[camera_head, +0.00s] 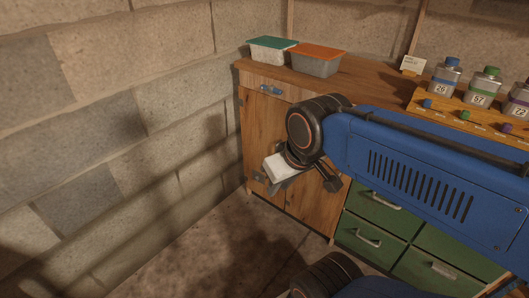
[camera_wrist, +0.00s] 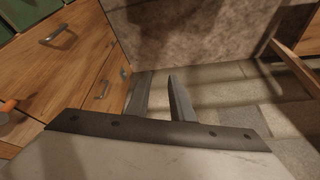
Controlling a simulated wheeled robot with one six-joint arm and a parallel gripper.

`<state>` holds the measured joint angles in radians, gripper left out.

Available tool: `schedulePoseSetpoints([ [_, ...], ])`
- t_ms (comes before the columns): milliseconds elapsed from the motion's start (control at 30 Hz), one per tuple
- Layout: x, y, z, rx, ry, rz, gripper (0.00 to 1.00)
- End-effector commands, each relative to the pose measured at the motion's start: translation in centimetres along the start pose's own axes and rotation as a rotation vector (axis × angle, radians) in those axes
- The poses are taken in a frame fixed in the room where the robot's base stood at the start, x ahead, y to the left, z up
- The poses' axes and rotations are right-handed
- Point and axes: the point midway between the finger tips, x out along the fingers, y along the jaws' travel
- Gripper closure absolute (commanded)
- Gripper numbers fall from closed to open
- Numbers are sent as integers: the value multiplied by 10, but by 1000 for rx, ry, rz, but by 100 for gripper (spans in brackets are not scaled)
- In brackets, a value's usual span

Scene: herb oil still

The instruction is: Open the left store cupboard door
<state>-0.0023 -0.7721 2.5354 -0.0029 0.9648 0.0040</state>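The wooden cupboard's left door (camera_head: 262,135) stands closed at the corner by the block wall.
Green drawers (camera_head: 373,208) with handles are right of the wooden doors. Boxes with a green lid (camera_head: 272,43) and an orange lid (camera_head: 318,53) stand on the worktop, with numbered bottles (camera_head: 446,76) at right. Bare floor (camera_head: 215,235) lies left of the cupboard front.

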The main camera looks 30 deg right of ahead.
Motion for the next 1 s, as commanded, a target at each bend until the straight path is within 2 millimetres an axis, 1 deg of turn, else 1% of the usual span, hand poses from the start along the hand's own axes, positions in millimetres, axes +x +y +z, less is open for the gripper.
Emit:
schedulePoseSetpoints([
  [67, 1, 2, -5, 15, -5, 7, 71],
  [167, 5, 8, -19, 59, -14, 26, 71],
  [467, 29, 40, -85, 270, -41, 119, 71],
  [600, 45, 57, -116, 367, -47, 162, 71],
  [767, 68, 77, -149, 476, -51, 210, 71],
  [1000, 109, 110, -195, 632, -49, 277, 71],
])
